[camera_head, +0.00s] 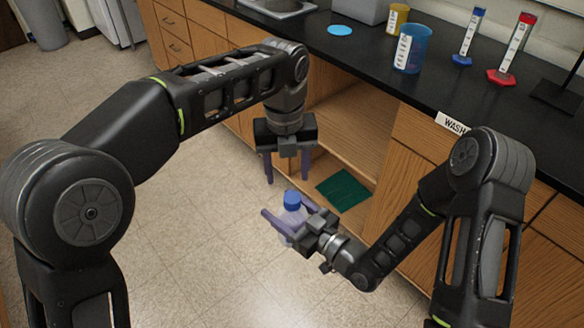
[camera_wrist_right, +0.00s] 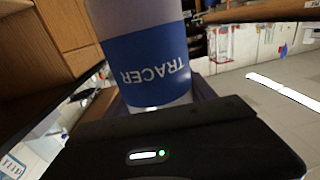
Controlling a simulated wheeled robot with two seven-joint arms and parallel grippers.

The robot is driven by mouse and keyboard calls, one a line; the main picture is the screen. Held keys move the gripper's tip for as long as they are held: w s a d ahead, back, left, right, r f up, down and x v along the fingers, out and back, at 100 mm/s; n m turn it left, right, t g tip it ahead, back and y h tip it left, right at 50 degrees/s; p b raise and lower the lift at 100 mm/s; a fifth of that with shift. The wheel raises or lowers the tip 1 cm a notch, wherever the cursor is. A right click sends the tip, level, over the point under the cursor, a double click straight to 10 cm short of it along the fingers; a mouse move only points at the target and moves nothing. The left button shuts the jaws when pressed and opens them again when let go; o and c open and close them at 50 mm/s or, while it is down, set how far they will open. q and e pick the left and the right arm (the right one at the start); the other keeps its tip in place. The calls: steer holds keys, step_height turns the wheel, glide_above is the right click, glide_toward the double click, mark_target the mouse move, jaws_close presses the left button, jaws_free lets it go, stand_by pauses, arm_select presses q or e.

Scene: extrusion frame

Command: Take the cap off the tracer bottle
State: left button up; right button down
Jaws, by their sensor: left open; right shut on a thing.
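The tracer bottle (camera_head: 285,221) is a pale bottle with a blue cap (camera_head: 292,197) on its top. In the right wrist view the bottle (camera_wrist_right: 145,60) fills the upper middle, with a blue band reading TRACER. My right gripper (camera_head: 286,224) is shut on the bottle and holds it in the air in front of the cabinet. My left gripper (camera_head: 287,182) is open and points down just above the cap, its fingers apart on either side. The lower part of the bottle is partly hidden by my right gripper.
An open cabinet with a green mat (camera_head: 343,189) lies behind the grippers. The black counter (camera_head: 373,73) above holds a blue beaker (camera_head: 411,48), a yellow container (camera_head: 397,19), two cylinders with blue (camera_head: 467,38) and red (camera_head: 511,50) tops, and a blue disc (camera_head: 340,30).

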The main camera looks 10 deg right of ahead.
mark_target(292, 197)
arm_select(q)
steer(key=shift+s+d+r+m, duration=0.5)
steer(key=shift+r+m, duration=0.2)
steer(key=shift+m, duration=0.3)
steer(key=shift+f, duration=0.1)
steer(key=shift+f, duration=3.95)
jaws_close()
